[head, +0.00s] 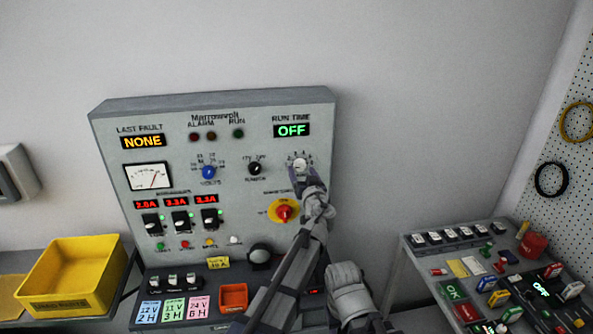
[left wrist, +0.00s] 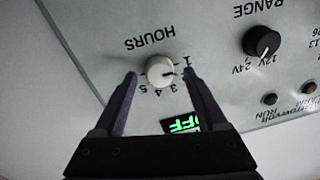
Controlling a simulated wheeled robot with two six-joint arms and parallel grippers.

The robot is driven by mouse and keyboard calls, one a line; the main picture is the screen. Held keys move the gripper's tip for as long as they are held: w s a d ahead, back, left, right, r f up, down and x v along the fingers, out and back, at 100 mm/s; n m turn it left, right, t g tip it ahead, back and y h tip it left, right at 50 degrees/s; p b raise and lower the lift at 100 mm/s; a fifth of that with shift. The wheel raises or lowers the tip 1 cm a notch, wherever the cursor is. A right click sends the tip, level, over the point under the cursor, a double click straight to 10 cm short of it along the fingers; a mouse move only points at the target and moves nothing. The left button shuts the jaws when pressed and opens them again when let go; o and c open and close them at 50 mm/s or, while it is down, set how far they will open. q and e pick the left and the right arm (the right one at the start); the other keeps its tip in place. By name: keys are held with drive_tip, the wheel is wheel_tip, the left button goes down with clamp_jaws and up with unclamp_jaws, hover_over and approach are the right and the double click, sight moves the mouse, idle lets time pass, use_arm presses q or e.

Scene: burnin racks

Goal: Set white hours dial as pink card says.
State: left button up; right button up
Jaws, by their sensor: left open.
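The white hours dial (left wrist: 160,72) is on the grey panel, upside down in the left wrist view, with HOURS lettering and numbers around it. Its dark mark points right, toward the low numbers near 1 and 2. My left gripper (left wrist: 160,80) is open, one finger on each side of the dial; I cannot tell whether they touch it. In the head view the dial (head: 301,163) shows just above my left gripper (head: 305,174). The pink card (head: 199,308) at the panel's foot reads 24 V, 6 H. A finger partly covers the dial's scale.
The black range knob (left wrist: 262,41) is beside the dial. A red knob on a yellow plate (head: 283,212) is below it. The run time display (head: 291,130) reads OFF. A yellow bin (head: 72,275) stands left; a table with small parts (head: 470,233) is right.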

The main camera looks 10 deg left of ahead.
use_arm(q)
drive_tip(key=shift+w+a, duration=0.15)
drive_tip(key=shift+w, duration=0.25)
drive_tip(key=shift+s, duration=0.1)
drive_tip(key=shift+c, duration=0.2)
clamp_jaws()
